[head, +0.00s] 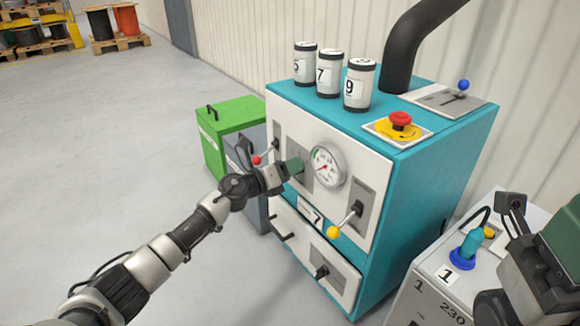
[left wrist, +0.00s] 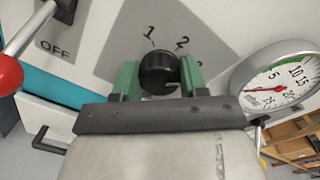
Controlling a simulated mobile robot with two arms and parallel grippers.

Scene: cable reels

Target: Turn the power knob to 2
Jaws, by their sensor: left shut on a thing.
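The power knob (left wrist: 158,72) is round and black, on a grey plate marked 1, 2 and a partly hidden third number. In the left wrist view my left gripper (left wrist: 159,80) has its green fingers on either side of the knob and is shut on it. I cannot clearly tell where the knob points. In the head view my left gripper (head: 292,168) reaches the teal machine's (head: 425,165) front and hides the knob. Part of my right arm (head: 545,265) shows at the right edge; its finger opening cannot be made out.
A gauge (head: 326,167) sits right of the knob. A red-tipped lever (head: 257,160) by OFF is at its left, and a yellow-tipped lever (head: 333,232) at lower right. Cans (head: 328,73) and a red emergency button (head: 400,119) are on top.

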